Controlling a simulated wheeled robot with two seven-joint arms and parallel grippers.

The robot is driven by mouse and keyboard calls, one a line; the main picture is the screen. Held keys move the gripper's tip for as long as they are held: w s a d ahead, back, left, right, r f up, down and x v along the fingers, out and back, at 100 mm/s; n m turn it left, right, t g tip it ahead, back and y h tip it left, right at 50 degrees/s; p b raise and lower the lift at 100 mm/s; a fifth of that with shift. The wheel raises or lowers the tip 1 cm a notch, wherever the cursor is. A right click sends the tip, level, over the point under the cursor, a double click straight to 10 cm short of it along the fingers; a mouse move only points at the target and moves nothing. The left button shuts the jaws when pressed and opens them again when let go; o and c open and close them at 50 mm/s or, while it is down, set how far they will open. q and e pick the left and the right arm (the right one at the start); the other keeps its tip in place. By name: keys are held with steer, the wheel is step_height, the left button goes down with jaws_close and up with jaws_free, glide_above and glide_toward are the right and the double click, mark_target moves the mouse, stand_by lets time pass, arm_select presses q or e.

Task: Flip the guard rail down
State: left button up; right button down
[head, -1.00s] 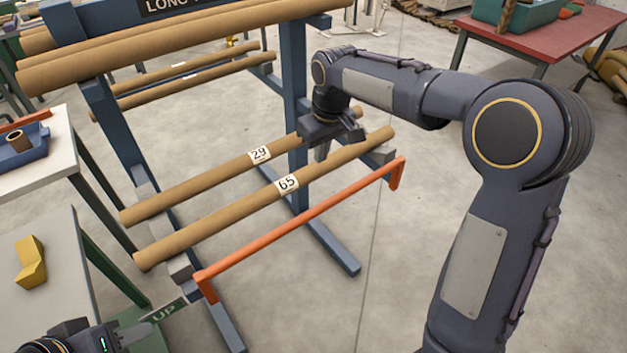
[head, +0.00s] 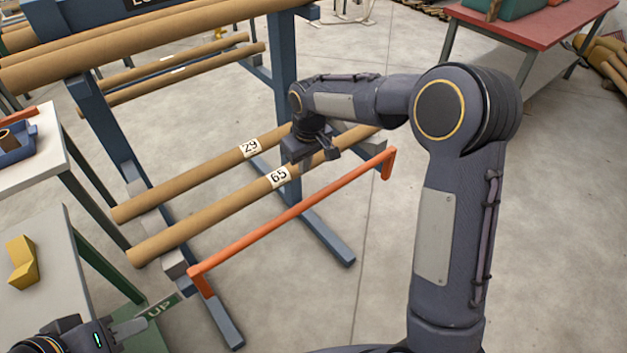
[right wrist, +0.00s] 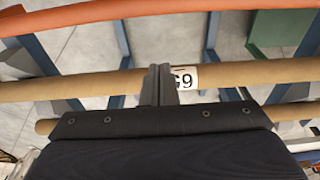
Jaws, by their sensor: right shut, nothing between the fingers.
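The orange guard rail (head: 290,217) runs along the front of the lower rack level, with a short bent leg at each end. It also crosses the top of the right wrist view (right wrist: 150,17). My right gripper (head: 330,153) is shut and empty, over the right part of the cardboard tube marked 65 (head: 215,213), behind the rail and apart from it. In the right wrist view its shut fingers (right wrist: 157,75) overlap that tube's outline; contact cannot be told.
A second tube marked 29 (head: 190,182) lies behind tube 65. The blue rack post (head: 284,85) stands behind my right gripper. A grey table with a yellow block (head: 22,262) is at the left. Open floor lies right of the rail.

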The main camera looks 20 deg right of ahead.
mark_target(308, 203)
steer(key=s+f, duration=0.1)
steer(key=s+d+f, duration=0.1)
steer(key=s+f, duration=0.1)
steer(key=shift+s+f+p, duration=0.1)
steer(key=shift+f+p, duration=0.2)
steer(key=shift+p, duration=0.05)
steer(key=shift+d, duration=0.1)
